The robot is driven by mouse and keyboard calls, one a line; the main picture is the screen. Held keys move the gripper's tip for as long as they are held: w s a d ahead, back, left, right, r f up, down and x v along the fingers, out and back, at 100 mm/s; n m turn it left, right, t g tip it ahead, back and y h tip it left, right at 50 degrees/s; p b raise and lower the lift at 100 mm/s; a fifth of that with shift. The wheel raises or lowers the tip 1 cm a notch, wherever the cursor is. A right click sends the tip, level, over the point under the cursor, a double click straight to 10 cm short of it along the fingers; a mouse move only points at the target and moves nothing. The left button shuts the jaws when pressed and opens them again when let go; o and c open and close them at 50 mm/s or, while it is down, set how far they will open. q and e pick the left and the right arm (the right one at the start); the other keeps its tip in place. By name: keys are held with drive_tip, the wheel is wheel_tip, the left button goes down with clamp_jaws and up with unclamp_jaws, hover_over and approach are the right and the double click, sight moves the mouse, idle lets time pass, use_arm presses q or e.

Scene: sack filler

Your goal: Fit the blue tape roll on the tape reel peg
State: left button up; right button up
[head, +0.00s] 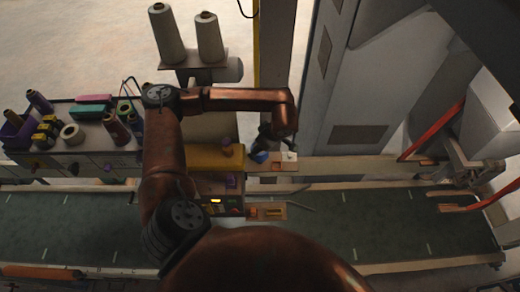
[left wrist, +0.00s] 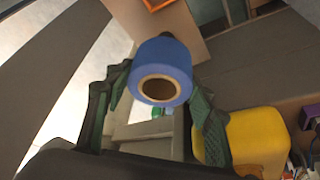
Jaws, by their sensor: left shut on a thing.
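The blue tape roll (left wrist: 178,58) is held between the two green-padded fingers of my left gripper (left wrist: 158,105), with its brown core opening facing the wrist camera. In the head view the roll (head: 261,157) is a small blue patch under my left gripper (head: 267,149), above the near edge of the bench beside the grey machine. A white piece (head: 289,156) on a small tan board (head: 277,167) lies just right of the roll. I cannot clearly make out the tape reel peg; the roll and gripper may hide it. My right gripper is out of view.
A yellow box (head: 213,158) stands just left of the roll; it also shows in the wrist view (left wrist: 258,138). Thread cones (head: 168,35) stand behind. A shelf of spools and a cream tape roll (head: 73,134) is at left. A green conveyor (head: 365,221) runs in front.

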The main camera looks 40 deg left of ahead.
use_arm(q)
drive_tip(key=shift+r+p, duration=0.6)
drive_tip(key=shift+r, duration=1.15)
drive_tip(key=shift+d, duration=0.1)
